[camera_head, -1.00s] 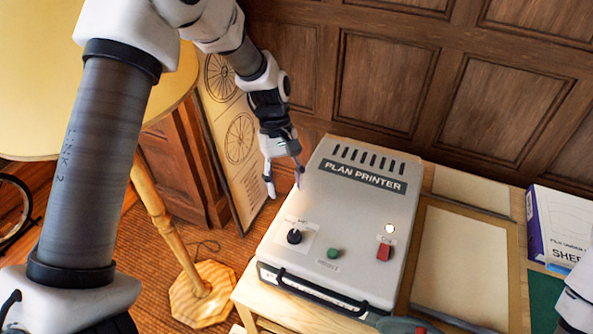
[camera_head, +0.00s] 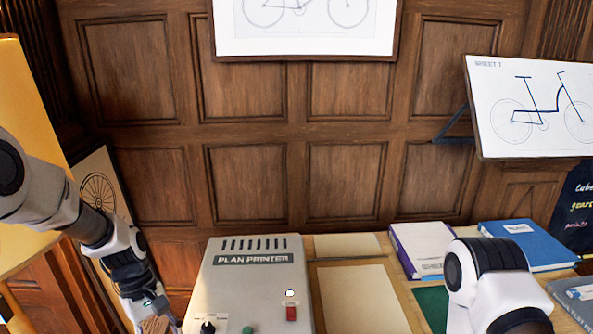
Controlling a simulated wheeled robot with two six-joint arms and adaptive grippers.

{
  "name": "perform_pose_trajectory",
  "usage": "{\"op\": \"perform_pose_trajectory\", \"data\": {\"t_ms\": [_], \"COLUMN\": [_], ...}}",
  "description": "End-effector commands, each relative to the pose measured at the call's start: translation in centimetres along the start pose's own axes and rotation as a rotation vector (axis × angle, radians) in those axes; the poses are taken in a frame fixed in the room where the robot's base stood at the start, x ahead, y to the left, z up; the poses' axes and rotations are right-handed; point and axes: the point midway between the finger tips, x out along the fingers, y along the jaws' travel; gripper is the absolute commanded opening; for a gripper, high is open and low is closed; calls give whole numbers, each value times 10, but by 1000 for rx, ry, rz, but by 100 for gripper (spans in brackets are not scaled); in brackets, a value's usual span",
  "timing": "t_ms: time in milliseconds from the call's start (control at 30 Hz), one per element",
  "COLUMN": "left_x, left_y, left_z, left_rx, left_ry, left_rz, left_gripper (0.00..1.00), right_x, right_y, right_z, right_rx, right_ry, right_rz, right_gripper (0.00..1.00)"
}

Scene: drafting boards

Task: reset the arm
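My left arm comes in from the left and reaches down. Its gripper (camera_head: 160,318) is at the bottom edge, just left of the plan printer, and is mostly cut off, so its opening is not clear. The grey plan printer (camera_head: 262,282) sits on the table with a black knob (camera_head: 207,328), a green button (camera_head: 248,330), a red switch (camera_head: 291,313) and a lit white lamp (camera_head: 290,293). My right arm (camera_head: 490,285) shows at the lower right; its gripper is out of view.
A tan board (camera_head: 362,300) lies right of the printer. A drafting board (camera_head: 530,105) is at the upper right.

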Motion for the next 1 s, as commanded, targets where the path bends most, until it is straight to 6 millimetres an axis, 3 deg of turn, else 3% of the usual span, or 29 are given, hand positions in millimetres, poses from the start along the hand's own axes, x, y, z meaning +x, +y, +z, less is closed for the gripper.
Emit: {"op": "perform_pose_trajectory", "data": {"t_ms": [267,467,633,733,800,900,1000], "left_x": [68,138,224,293,328,344,336], "left_y": [-21,-57,-108,-158,-189,-204,-191], "left_z": [1,16,33,51,63,68,58], "left_rx": [-21,-35,9,124,258,461,629], "left_ry": [-80,-156,-173,-143,-84,47,210], "left_rz": [-108,-226,-319,-361,-354,-291,-207], "left_gripper": [54,54,54,54,54,54,54], "right_x": [14,25,40,53,59,60,58], "right_y": [0,0,0,0,0,0,0], "right_z": [0,0,0,0,0,0,0], "right_rx": [0,0,0,0,0,0,0], "right_ry": [1,1,0,0,0,0,0], "right_rz": [0,0,0,0,0,0,0], "right_gripper": [0,0,0,0,0,0,0]}}
